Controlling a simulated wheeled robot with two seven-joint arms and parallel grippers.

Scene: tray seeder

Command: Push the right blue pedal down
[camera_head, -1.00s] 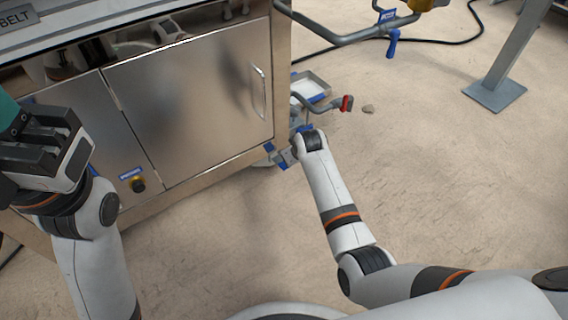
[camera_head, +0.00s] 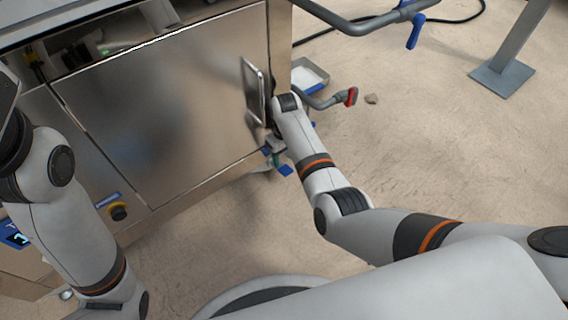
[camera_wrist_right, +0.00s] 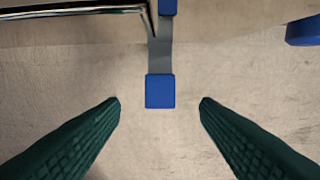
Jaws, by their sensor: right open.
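A square blue pedal (camera_wrist_right: 160,91) on a grey metal arm is centred in the right wrist view. In the head view, blue pedal parts (camera_head: 285,170) show low by the cabinet's right corner; I cannot tell which pedal is which there. My right gripper (camera_wrist_right: 160,105) is open and empty. Its two green fingers lie on either side of the pedal in the picture, apart from it; the height gap is unclear. In the head view this gripper is mostly hidden behind my right wrist. My left arm is at the left edge, its fingers out of view.
The steel cabinet (camera_head: 170,110) stands left of my right arm, its door handle (camera_head: 253,92) close to the wrist. A red-ended lever (camera_head: 351,96) and a white tray (camera_head: 308,76) lie just right. Another blue part (camera_wrist_right: 303,30) shows top right in the wrist view.

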